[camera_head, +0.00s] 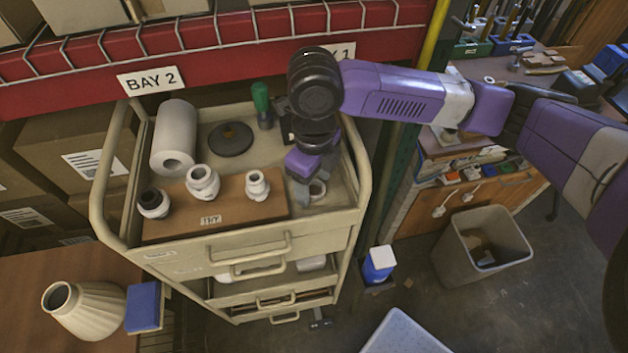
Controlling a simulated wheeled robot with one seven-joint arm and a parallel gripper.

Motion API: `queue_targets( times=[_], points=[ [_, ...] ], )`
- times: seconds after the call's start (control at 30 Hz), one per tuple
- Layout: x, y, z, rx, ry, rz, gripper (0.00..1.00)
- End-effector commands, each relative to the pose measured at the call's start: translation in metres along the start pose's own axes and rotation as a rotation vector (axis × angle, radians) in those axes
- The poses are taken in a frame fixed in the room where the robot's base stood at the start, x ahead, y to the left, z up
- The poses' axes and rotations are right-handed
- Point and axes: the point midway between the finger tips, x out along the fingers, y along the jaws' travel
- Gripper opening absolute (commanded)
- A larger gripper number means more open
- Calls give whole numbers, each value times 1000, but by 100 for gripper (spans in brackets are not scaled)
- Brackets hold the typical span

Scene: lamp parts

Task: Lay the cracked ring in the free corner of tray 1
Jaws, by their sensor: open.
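A flat brown tray (230,207) lies on the cart top, with a small front label too blurred to read surely. On it stand a dark-topped white fitting (153,204) at the left and two white ring-topped fittings, one in the middle (202,184) and one at the right (256,187). A pale ring (318,189) shows just right of the tray, partly hidden by my gripper; no crack can be made out. My gripper (304,184) points down beside this ring, open. Whether the fingers straddle or touch it cannot be told.
Behind the tray are a white roll (175,135), a dark disc (230,139) and a green-handled tool (262,104). The cart's raised rim (358,165) surrounds the top. A red shelf beam (220,48) runs behind. A ribbed vase (92,310) stands at lower left.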

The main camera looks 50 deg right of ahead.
Motion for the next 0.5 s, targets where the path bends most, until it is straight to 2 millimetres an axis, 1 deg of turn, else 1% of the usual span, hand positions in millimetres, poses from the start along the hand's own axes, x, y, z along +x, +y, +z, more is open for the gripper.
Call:
queue_targets(
  times=[0.07, 0.17, 0.4, 0.5],
  points=[
    [-6, 0, 1, 0, -2, -1, 63],
    [-21, -1, 1, -1, -4, -3, 63],
    [-71, 0, 1, -1, -5, -3, 63],
    [-90, 0, 1, -2, -3, -2, 63]
  ],
)
